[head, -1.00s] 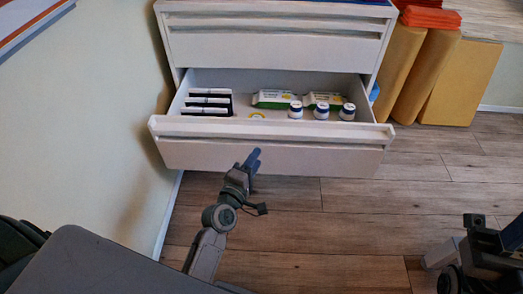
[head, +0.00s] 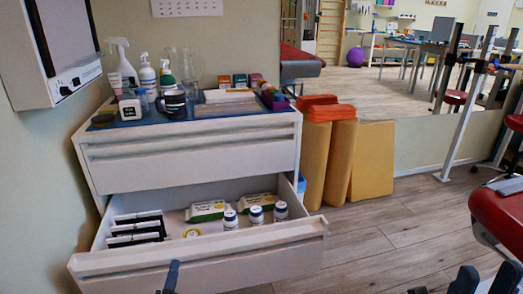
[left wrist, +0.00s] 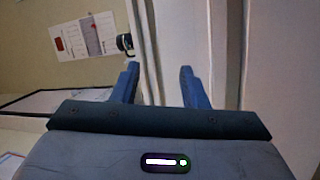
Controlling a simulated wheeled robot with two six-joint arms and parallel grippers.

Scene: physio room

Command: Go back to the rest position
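My left gripper (head: 171,277) shows only as a dark fingertip at the bottom edge of the head view, in front of the open lower drawer (head: 200,262). In the left wrist view my left gripper (left wrist: 160,85) has its two fingers apart with nothing between them; pale cabinet fronts (left wrist: 210,40) lie beyond. My right gripper (head: 484,279) is partly visible as dark parts at the bottom right of the head view, over the floor.
The drawer holds dark-edged boxes (head: 137,228), wipe packs (head: 207,211) and white bottles (head: 256,215). Yellow mats (head: 340,162) stand right. A red padded seat (head: 500,218) is at the right edge.

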